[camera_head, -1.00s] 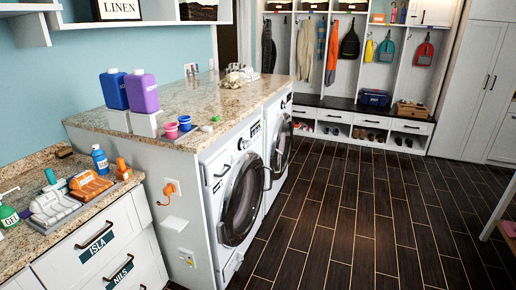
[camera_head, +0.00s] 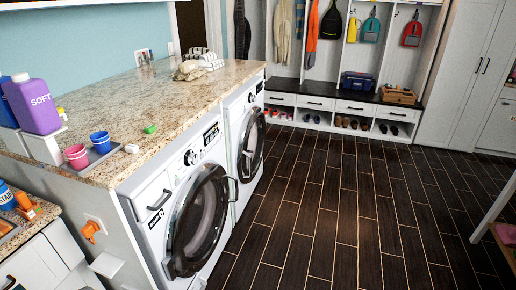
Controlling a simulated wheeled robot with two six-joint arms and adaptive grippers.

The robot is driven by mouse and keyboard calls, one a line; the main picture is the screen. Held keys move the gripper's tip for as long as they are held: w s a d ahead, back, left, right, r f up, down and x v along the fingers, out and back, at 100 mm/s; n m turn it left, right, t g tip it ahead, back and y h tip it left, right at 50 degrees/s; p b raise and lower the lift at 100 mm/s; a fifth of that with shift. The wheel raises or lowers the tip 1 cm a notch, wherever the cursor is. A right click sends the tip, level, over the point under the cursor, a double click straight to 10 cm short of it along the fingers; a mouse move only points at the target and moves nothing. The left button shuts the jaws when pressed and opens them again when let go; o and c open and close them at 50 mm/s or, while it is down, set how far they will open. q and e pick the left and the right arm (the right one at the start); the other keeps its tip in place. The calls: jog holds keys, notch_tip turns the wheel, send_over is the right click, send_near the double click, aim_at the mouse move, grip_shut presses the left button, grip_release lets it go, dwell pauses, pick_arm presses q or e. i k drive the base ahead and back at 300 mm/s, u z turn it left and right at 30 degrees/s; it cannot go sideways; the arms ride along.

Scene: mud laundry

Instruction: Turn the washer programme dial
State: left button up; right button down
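The nearer front-loading machine (camera_head: 172,215) stands under the granite counter at the left, its round dark door (camera_head: 199,221) shut. Its programme dial (camera_head: 191,157) is a small dark-and-silver knob high on the front panel, left of a dark display (camera_head: 211,133). A second similar machine (camera_head: 243,141) stands just behind it, with its own round door (camera_head: 250,146). I cannot tell from this view which machine is the washer. Neither of my grippers is in view.
The granite counter (camera_head: 150,95) holds a purple SOFT bottle (camera_head: 36,105), a pink cup (camera_head: 76,156), a blue cup (camera_head: 100,142) and a green block (camera_head: 150,129). An orange tap or hook (camera_head: 91,230) juts from the counter's end panel. The dark plank floor (camera_head: 330,215) before the machines is clear.

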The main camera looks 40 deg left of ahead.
aim_at(190, 157)
jog(key=z, duration=0.25)
jog(key=i, duration=1.45)
jog(key=u, duration=0.4)
jog(key=i, duration=0.95)
jog(key=u, duration=1.55)
jog(key=i, duration=0.75)
jog(key=u, duration=0.7)
